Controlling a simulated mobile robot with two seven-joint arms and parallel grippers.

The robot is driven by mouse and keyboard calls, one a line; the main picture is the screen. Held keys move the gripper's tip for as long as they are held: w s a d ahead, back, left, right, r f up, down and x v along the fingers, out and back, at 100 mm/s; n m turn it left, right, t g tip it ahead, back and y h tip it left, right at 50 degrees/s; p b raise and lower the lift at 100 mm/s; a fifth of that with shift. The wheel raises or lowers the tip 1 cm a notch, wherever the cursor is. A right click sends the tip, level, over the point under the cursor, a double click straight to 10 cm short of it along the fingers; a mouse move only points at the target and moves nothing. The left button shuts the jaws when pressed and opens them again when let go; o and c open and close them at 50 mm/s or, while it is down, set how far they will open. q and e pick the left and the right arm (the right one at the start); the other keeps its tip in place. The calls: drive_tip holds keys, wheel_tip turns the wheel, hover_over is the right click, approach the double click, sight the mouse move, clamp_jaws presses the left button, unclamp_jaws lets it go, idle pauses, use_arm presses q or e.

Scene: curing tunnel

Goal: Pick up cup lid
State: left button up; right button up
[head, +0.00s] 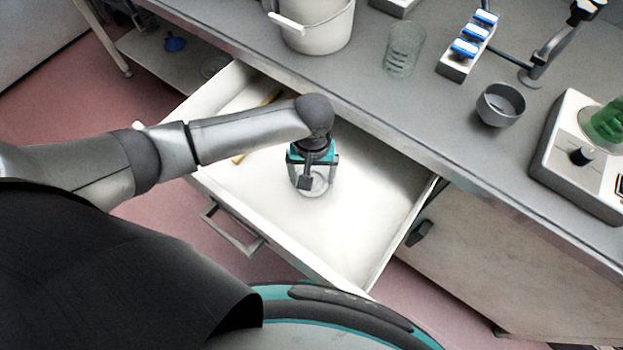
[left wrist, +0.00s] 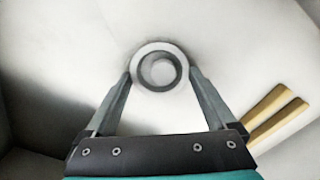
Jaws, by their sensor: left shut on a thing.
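The cup lid (left wrist: 141,79) is a small white disc with a dark grey ring around a raised middle. In the left wrist view it sits between my two fingertips. In the head view the pale lid (head: 321,187) is partly hidden under my left gripper (head: 314,178), inside the open white drawer (head: 346,220). My left gripper (left wrist: 161,74) points down and is shut on the lid, one finger on each side. I cannot tell whether the lid touches the drawer floor. My right gripper is not in view.
Two yellow-tan sticks (left wrist: 268,104) lie in the drawer beside the gripper. The drawer walls and the worktop edge are close around my arm. On the worktop stand a white bucket (head: 318,33), a clear beaker (head: 403,50), a grey bowl (head: 500,103) and a white device (head: 557,165).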

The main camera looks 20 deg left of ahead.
use_arm(q)
drive_tip(key=c, duration=0.4)
drive_tip(key=shift+r, duration=0.1)
